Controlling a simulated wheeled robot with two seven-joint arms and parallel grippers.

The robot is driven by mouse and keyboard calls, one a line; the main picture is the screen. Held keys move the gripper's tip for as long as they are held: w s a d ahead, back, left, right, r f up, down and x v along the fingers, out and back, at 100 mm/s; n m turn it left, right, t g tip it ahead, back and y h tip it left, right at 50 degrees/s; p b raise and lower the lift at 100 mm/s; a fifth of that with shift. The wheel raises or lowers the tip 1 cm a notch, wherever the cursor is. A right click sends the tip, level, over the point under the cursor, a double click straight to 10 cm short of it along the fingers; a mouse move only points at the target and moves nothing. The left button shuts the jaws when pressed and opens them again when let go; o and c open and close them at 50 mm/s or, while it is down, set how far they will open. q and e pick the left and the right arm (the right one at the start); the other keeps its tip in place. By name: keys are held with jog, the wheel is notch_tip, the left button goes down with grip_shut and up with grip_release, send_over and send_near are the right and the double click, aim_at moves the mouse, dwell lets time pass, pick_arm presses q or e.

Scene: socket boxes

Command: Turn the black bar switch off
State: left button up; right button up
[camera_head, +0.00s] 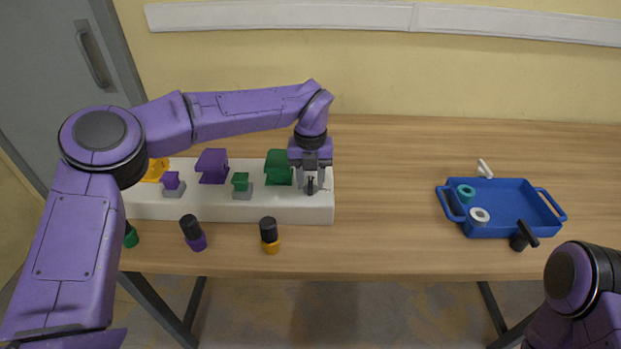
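My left gripper (311,183) points down over the right end of a white box (240,210) on the table. A small dark upright piece shows between or at its fingertips. I cannot tell whether it is a bar switch or part of the fingers, nor whether the fingers are shut. A black bar-shaped piece (528,232) on a dark round base stands at the front right corner of the blue tray, tilted in the picture. A similar white bar piece (484,169) stands behind the tray.
The white box carries purple (212,166), green (279,166) and orange (155,171) pieces. Black-topped pegs (269,231) stand in front of it. The blue tray (515,205) holds a teal ring (466,193) and a white ring (479,215). The table's middle is clear.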

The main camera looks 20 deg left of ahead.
aim_at(311, 182)
pick_arm(q)
notch_tip(311, 182, up, 11)
jog(key=shift+f, duration=0.2)
dwell(0.4)
